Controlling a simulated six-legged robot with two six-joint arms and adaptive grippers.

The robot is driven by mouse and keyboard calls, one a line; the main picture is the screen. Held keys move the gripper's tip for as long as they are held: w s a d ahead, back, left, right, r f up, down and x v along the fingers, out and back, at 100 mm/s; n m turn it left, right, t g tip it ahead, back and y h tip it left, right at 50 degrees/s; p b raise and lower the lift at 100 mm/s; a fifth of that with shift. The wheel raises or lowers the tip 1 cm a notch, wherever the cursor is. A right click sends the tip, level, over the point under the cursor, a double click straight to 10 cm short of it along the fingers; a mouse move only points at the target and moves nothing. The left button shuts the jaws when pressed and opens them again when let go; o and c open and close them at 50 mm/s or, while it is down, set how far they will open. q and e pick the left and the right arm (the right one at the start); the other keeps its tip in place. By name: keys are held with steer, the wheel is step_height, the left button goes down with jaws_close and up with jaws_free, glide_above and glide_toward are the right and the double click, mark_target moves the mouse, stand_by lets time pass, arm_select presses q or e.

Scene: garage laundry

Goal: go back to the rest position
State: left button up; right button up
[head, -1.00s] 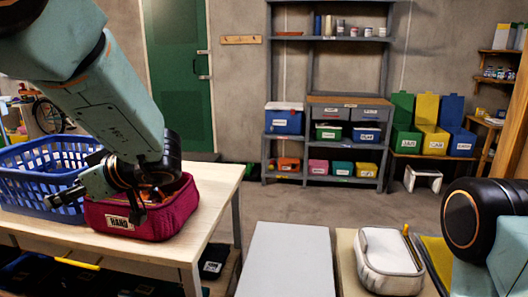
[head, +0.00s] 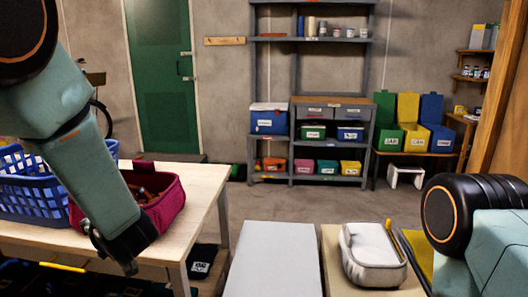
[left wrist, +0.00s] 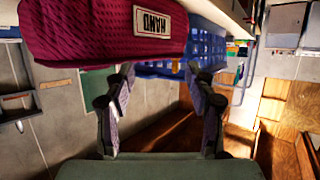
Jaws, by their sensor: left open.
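My left arm comes down from the upper left in the head view, and its gripper (head: 112,248) hangs in front of the magenta bag and the table's front edge. The left wrist view shows the left gripper (left wrist: 163,82) open, with nothing between its fingers. The magenta bag (head: 170,208), open at the top, stands on the table apart from the fingers; its "HAND" label shows in the left wrist view (left wrist: 152,22). Of my right arm, only the upper links show at the right edge; its gripper is out of view.
A grey surface (head: 275,262) and a light pouch (head: 372,255) lie front right. Shelves (head: 331,99) and colored bins (head: 408,140) stand at the back. The floor between is clear.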

arm_select(q)
steer(key=s+d+f+m+g+h, duration=0.2)
steer(key=s+d+f+m+h, duration=0.15)
steer(key=s+f, duration=0.55)
steer(key=s+d+f+m+g+h, duration=0.1)
steer(key=s+d+f+m+h, duration=0.3)
steer(key=f, duration=0.9)
steer(key=s+d+f+g, duration=0.1)
steer(key=s+f+g, duration=0.1)
steer(key=s, duration=0.6)
steer(key=s+d+f+m+g+h, duration=0.1)
steer(key=s+d+f+g, duration=0.1)
steer(key=s+f, duration=0.3)
steer(key=s+d+f+g+h, duration=0.1)
steer(key=s+d+f+g, duration=0.1)
steer(key=s, duration=0.9)
steer(key=shift+s+f+g, duration=0.25)
steer(key=shift+f+g, duration=0.15)
steer(key=shift+f, duration=0.35)
steer(key=shift+m+h, duration=0.25)
steer(key=shift+r, duration=0.15)
